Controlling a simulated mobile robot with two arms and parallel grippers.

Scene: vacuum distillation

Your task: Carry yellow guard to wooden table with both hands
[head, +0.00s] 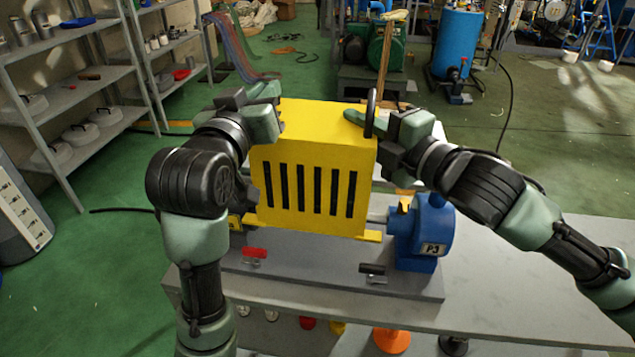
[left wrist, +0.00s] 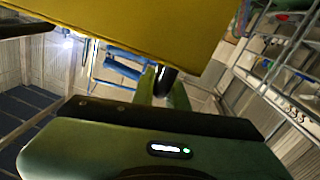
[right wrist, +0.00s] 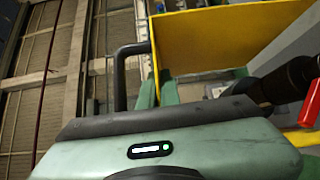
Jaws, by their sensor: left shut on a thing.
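The yellow guard (head: 313,180), a box with black slots in its front, is over the shaft beside the blue pump housing (head: 425,235) marked P3. I cannot tell whether it rests on the grey base or is slightly raised. My left gripper (head: 276,112) is at its left side, shut on its black handle (left wrist: 165,80) in the left wrist view. My right gripper (head: 372,122) is at its right side, by the other black handle (head: 371,113). In the right wrist view, that handle (right wrist: 121,80) shows left of the fingers; its grip is unclear. I cannot make out a wooden table.
The pump stands on a grey table (head: 520,290) with bare room to the right. Red (head: 254,253) and black (head: 373,269) levers are in front of the guard. Shelves (head: 75,95) stand at left. Green machinery (head: 385,50) and a blue tank (head: 458,45) are behind.

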